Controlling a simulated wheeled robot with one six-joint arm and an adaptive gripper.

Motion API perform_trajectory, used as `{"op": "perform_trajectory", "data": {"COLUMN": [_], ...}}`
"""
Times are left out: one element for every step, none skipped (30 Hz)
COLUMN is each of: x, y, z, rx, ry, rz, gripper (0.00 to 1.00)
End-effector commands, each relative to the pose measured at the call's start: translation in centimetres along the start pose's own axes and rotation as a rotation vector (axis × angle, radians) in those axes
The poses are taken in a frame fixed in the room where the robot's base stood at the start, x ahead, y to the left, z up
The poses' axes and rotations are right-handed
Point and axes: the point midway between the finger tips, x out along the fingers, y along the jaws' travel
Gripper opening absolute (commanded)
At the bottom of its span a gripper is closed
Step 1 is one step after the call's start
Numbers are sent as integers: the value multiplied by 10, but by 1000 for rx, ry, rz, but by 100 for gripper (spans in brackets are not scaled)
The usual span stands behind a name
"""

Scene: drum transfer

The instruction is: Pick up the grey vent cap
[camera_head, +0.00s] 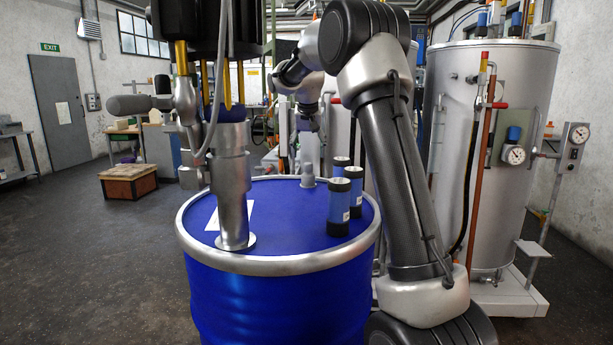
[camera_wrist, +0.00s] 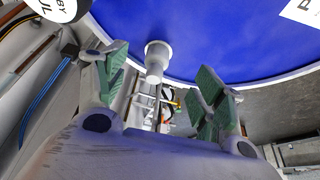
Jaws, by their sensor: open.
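The grey vent cap (camera_head: 308,175) stands upright near the far rim of the blue drum's lid (camera_head: 290,210). In the wrist view the cap (camera_wrist: 157,62) shows as a pale stepped cylinder with a wide flange against the blue lid (camera_wrist: 215,35). My gripper (camera_wrist: 162,58) is open, with one green-padded finger on each side of the cap in the picture. The cap appears between the fingers, closer to the left one, with visible gaps on both sides. I see no contact. In the head view my arm reaches over behind the drum, and the fingers are too small to read.
Three black bottles with blue labels (camera_head: 338,207) stand on the lid right of the cap. A thick metal pump tube (camera_head: 233,190) rises from the lid at left. A white label (camera_head: 213,218) lies by it. A large steel tank (camera_head: 490,150) stands at right.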

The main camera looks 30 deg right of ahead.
Motion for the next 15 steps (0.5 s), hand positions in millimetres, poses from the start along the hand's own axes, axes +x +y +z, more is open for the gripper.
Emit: {"op": "perform_trajectory", "data": {"x": [20, 29, 39, 46, 52, 58, 62, 66, 70, 74, 78, 83, 86, 89, 93], "y": [-4, -6, -8, -9, -10, -11, -11, -11, -12, -12, -12, -11, -11, -11, -11], "z": [-14, -22, -30, -34, -38, -43, -45, -46, -48, -49, -49, -49, -49, -49, -49], "rx": [20, 32, 46, 55, 61, 69, 74, 77, 80, 82, 82, 82, 82, 82, 82], "ry": [-1, 1, 3, 4, 6, 8, 8, 8, 9, 9, 8, 9, 9, 9, 9], "rz": [10, 14, 19, 22, 24, 27, 29, 31, 32, 32, 33, 33, 32, 32, 33], "gripper": [69, 69, 69, 69, 69, 69, 69, 69, 69, 69, 69, 69, 69, 69, 69]}}
